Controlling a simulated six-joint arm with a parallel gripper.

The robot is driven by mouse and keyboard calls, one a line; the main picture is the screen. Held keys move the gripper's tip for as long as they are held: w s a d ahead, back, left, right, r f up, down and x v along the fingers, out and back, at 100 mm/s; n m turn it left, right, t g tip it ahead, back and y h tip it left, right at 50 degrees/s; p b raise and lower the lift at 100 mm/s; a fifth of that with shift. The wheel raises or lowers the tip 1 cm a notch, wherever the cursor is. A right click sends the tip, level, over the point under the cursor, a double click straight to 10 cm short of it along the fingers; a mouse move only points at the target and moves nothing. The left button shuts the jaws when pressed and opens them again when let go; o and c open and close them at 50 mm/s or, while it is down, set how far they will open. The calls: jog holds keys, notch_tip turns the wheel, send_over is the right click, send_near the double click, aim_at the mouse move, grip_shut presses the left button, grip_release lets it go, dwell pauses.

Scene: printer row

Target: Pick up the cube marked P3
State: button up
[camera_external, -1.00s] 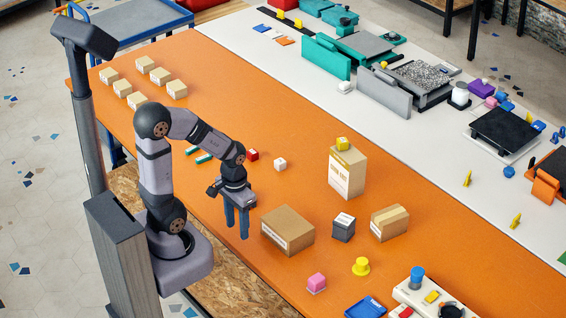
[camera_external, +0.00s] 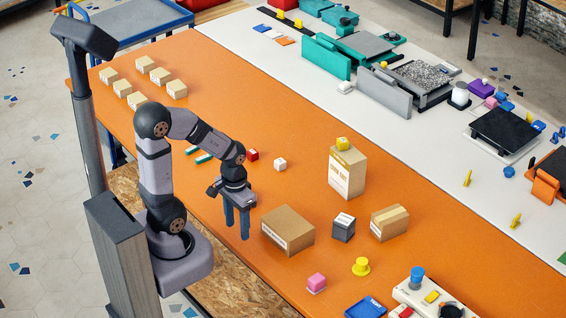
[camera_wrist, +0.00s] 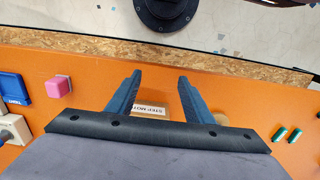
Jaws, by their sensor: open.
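No P3 mark is legible in either view, so I cannot tell which cube bears it. Small cubes show in the external view: a red cube (camera_external: 252,154), a white cube (camera_external: 280,164), a yellow cube (camera_external: 343,143) on top of a tall carton, and a pink cube (camera_external: 317,281) near the front. The pink cube also shows at left in the wrist view (camera_wrist: 57,86). My gripper (camera_external: 237,230) is open and empty above the near edge of the orange table, left of a brown carton. Its two blue fingers point down, and they also show in the wrist view (camera_wrist: 159,79).
The brown carton (camera_external: 288,231) stands close right of my fingers; the tall carton (camera_external: 347,174), a dark grey box (camera_external: 344,228) and another carton (camera_external: 390,223) stand beyond. Several small boxes (camera_external: 144,85) sit far left.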

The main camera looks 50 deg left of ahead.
notch_tip(320, 180, up, 4)
jog(key=w+a+f+n+t+h+b, duration=0.1)
jog(key=w+a+n+t+h+b, duration=0.3)
jog(key=w+n, duration=0.6)
jog(key=w+a+f+n+t+h+b, duration=0.1)
jog(key=w+a+n+t+b, duration=0.1)
jog(key=w+a+n+b, duration=0.65)
jog(key=w+a+r+n+t+y+b, duration=0.15)
jog(key=w+a+n+t, duration=0.25)
jog(key=a+n, duration=0.65)
jog(key=w+a+n+t+y+b, duration=0.3)
jog(key=a+n, duration=0.4)
jog(key=a, duration=0.6)
jog(key=p, duration=0.2)
send_near(253, 151)
jog(key=w, duration=0.3)
jog(key=shift+d+f, duration=0.1)
jog(key=shift+f, duration=0.05)
jog(key=shift+f+m+t, duration=0.3)
jog(key=shift+f, duration=0.2)
jog(key=shift+f+p+x, duration=0.2)
jog(key=shift+p+x, duration=0.2)
jog(key=shift+x, duration=3.25)
